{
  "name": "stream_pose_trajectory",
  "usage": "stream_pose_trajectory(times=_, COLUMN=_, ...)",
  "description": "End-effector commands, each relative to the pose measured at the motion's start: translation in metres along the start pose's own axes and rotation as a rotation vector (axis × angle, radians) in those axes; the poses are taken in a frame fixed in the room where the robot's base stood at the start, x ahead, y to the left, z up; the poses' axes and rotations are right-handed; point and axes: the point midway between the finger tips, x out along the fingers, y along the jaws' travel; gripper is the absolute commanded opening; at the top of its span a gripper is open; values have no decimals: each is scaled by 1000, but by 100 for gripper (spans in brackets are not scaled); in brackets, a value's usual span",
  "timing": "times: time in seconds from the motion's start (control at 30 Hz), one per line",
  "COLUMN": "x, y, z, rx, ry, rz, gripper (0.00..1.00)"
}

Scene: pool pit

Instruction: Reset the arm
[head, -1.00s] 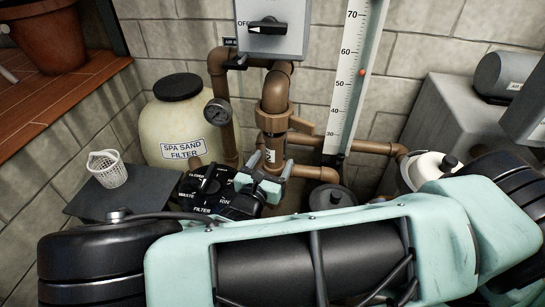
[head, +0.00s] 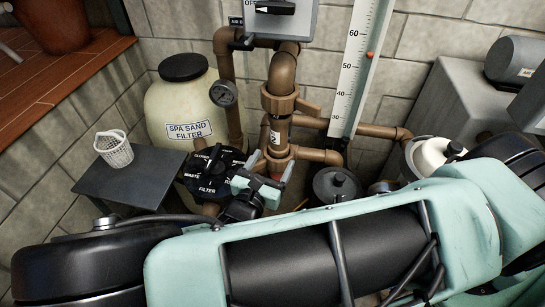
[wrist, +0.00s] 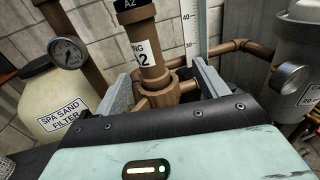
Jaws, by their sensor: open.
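My gripper (head: 262,183) shows in the head view above the front edge of my own arm, just right of the black filter valve. Its two fingers stand apart with nothing held between them. In the wrist view my gripper (wrist: 160,92) points at brown pipework, with one grey finger on each side of a vertical pipe (wrist: 147,55) that lies beyond them. I cannot tell how close the fingertips are to that pipe. The black multiport valve (head: 214,172), marked FILTER and WASTE, sits left of my gripper.
A cream spa sand filter (head: 190,112) stands at the back left. A white basket (head: 114,149) sits on a dark table (head: 135,182). A ruled gauge board (head: 353,75) and a grey switch box (head: 283,22) are above. A black-lidded pot (head: 336,187) stands right of my gripper.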

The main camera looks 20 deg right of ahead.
Motion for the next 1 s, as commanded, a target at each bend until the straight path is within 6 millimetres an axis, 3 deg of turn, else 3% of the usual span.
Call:
stream_pose_trajectory(times=0.2, x=-10, y=-2, z=0, rx=0, ry=1, rz=0, gripper=73)
stream_pose_trajectory(times=0.8, x=-10, y=-3, z=0, rx=3, ry=6, rz=-7, gripper=73)
stream_pose_trajectory(times=1.0, x=-18, y=-38, z=-15, rx=102, ry=199, rz=-228, gripper=73)
